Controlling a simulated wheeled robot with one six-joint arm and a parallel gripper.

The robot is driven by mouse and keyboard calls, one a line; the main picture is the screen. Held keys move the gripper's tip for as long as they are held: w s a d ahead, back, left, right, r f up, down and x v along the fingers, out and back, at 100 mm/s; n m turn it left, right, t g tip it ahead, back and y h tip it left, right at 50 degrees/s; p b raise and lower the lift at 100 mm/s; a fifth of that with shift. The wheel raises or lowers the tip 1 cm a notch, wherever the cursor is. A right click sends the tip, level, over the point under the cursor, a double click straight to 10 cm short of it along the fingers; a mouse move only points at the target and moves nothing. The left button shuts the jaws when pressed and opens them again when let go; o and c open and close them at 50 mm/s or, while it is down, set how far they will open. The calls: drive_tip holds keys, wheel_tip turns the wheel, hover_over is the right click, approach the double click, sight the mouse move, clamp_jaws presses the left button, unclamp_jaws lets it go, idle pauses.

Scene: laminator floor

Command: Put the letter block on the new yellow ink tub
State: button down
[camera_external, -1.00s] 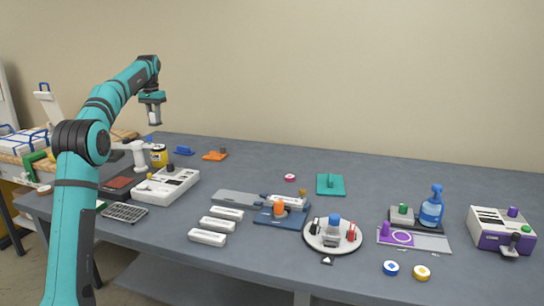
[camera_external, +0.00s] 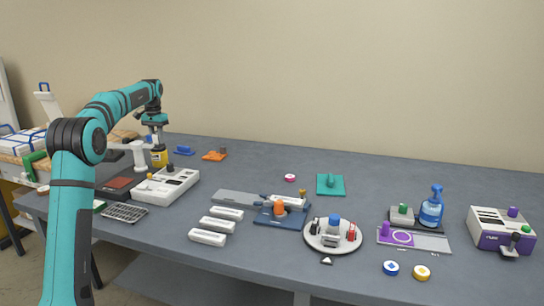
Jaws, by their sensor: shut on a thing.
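The yellow ink tub (camera_external: 159,160) stands upright near the back left of the table, with a dark band on its side. My gripper (camera_external: 156,138) is directly above it, pointing down, and is shut on a small pale block, which I take to be the letter block. The fingers hide most of the block, and no letter on it can be read. The block is at or just above the tub's top; I cannot tell whether the two touch.
A white robot-like fixture (camera_external: 140,154) stands close to the tub's left. A white-and-grey machine (camera_external: 167,186) lies in front. A blue piece (camera_external: 184,151) and an orange piece (camera_external: 214,156) sit to the right. The back middle of the table is mostly clear.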

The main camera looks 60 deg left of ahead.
sight(156, 134)
drive_tip(key=c, duration=1.1)
unclamp_jaws()
drive_tip(key=shift+f, duration=0.15)
wheel_tip(156, 134, up, 12)
drive_tip(key=shift+r, duration=0.15)
